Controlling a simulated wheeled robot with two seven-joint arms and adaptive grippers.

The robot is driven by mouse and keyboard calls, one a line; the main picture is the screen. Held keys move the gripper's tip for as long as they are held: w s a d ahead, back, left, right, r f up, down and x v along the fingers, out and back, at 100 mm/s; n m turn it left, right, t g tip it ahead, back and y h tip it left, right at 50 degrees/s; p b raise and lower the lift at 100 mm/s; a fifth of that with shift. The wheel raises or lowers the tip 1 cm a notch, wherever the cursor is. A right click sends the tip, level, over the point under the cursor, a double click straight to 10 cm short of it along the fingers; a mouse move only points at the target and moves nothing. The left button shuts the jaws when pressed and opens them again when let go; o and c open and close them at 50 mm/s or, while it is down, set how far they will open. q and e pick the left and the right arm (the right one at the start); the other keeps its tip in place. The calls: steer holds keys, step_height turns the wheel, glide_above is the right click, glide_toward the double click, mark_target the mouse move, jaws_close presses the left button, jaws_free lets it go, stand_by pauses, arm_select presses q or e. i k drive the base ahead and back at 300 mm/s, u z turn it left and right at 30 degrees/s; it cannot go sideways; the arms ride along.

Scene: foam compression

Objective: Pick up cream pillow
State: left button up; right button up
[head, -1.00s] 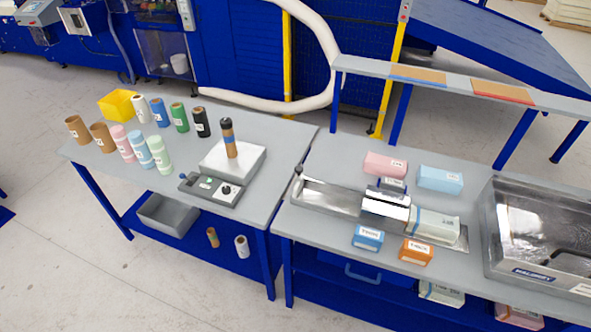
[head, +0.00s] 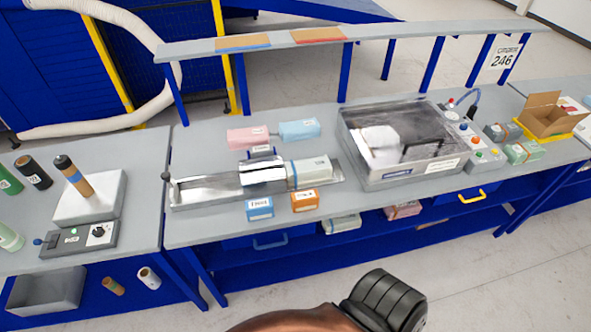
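A cream block-shaped pack (head: 312,172) with a label and a blue band lies at the right end of a long metal trough (head: 205,192) on the middle table. It looks like the cream pillow. A shiny metal cover (head: 262,174) sits just left of it. Another pale, cream-looking pack (head: 342,223) lies on the shelf below, partly hidden by the table edge. Neither of my grippers shows in the head view.
Pink (head: 248,137) and light blue (head: 299,130) packs lie behind the trough. Blue (head: 260,208) and orange (head: 304,201) boxes stand in front. A clear-topped metal machine (head: 395,183) is to the right. A dark ribbed part of my body shows at the bottom.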

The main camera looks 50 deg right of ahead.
mark_target(318, 169)
steer(key=z, duration=1.25)
